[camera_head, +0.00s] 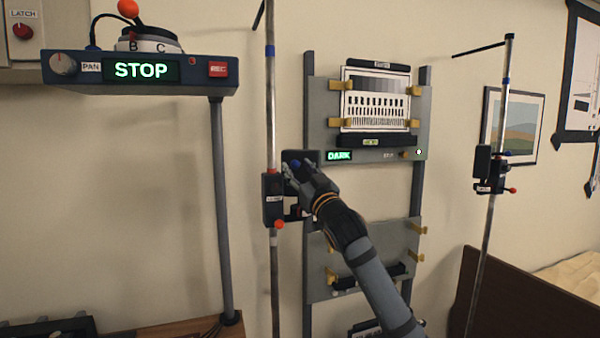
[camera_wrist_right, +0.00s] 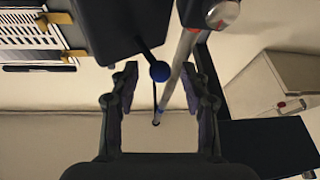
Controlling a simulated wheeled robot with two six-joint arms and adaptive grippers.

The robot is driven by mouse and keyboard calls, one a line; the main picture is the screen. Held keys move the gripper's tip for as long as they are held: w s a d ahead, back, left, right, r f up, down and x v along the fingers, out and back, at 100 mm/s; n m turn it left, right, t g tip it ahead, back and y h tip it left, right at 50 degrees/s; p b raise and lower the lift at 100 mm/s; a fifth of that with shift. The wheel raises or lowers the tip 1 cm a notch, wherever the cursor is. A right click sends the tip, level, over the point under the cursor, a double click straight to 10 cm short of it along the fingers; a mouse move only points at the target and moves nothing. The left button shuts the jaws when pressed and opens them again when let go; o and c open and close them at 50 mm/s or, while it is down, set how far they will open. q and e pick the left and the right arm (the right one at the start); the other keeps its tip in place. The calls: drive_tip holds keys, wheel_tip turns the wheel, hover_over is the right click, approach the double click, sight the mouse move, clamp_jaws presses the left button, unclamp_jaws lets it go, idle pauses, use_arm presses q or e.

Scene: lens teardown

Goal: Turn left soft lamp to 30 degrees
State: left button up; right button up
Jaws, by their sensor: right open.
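In the right wrist view the open gripper (camera_wrist_right: 163,88) has a finger on either side of a blue ball knob (camera_wrist_right: 160,71) on a thin dark rod. The dark lamp panel (camera_wrist_right: 108,25) lies above and left of the knob. Whether a finger touches the knob cannot be told. My left gripper is out of view.
A rack with a patterned chart (camera_head: 375,100) and a lit DARK display (camera_head: 339,156) stands behind my right arm. A STOP console (camera_head: 140,71) is at upper left.

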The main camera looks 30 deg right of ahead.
drive_tip(key=v, duration=0.7)
drive_tip(key=shift+f, duration=0.15)
drive_tip(key=shift+s, duration=0.15)
